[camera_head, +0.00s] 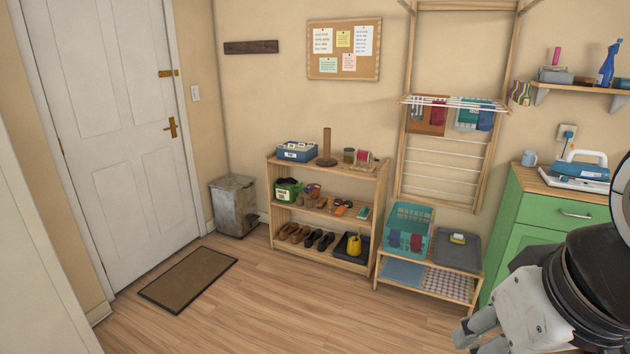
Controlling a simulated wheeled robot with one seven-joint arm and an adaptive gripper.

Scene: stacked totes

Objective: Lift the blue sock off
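More small blue and red pieces show at the front of the teal basket (410,215) below. They are too small to tell which is the blue sock. My gripper (482,338) is at the lower right, partly cut off by the bottom edge, well below and apart from the rack. Nothing is visibly held, and its opening is unclear.
The basket and a grey tote (458,250) stand on a low wooden bench (428,266). A shoe shelf (326,168) is to its left, a green cabinet (545,214) to its right. A metal bin (234,204) and doormat (188,279) are farther left. Floor in front is clear.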

